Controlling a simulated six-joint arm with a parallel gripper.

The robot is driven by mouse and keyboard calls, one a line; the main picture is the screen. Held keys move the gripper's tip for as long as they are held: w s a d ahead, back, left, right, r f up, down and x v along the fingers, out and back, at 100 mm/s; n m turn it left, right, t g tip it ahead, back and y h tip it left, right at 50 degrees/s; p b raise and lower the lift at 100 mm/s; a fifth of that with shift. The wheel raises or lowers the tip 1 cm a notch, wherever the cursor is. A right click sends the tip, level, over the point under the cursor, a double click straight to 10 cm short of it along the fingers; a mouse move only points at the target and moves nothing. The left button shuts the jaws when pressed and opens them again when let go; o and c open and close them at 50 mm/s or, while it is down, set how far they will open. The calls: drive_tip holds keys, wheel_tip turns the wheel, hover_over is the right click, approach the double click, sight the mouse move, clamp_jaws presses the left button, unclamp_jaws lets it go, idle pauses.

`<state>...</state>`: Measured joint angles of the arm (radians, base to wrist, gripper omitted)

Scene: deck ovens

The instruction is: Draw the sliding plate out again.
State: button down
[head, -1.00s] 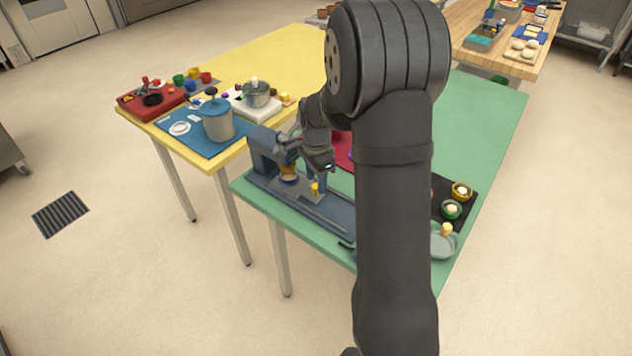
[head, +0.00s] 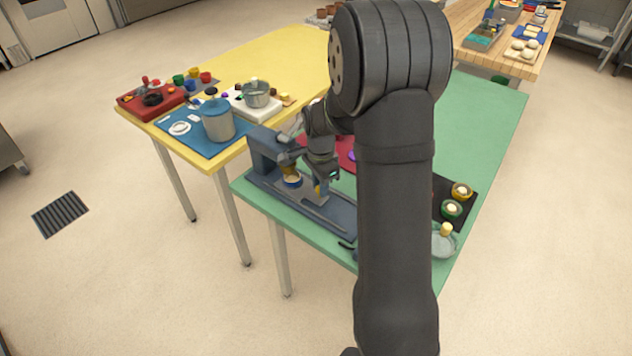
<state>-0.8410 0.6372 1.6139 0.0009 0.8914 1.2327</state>
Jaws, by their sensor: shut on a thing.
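The blue press (head: 268,150) stands at the left end of the green table, with a long blue base (head: 335,222) running to the right. The grey sliding plate (head: 308,197) lies on that base and carries a round blue-rimmed piece with a pale top (head: 292,180), just right of the press head. My gripper (head: 322,186) is at the plate's right part, shut on its yellow handle (head: 321,190). The fingertips are small and partly merge with the handle. My arm hides part of the table to the right.
A red mat (head: 345,150) lies behind the gripper, partly hidden by my arm. A dark tray (head: 440,212) with small cups and a pale dish (head: 444,242) are at the right.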

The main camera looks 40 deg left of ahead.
drive_tip(key=d, duration=1.3)
drive_tip(key=c, duration=1.2)
unclamp_jaws()
drive_tip(key=shift+d, duration=0.15)
drive_tip(key=shift+r, duration=0.15)
drive_tip(key=shift+r, duration=0.3)
wheel_tip(320, 180, up, 17)
drive_tip(key=shift+f, duration=0.2)
drive_tip(key=shift+f, duration=0.1)
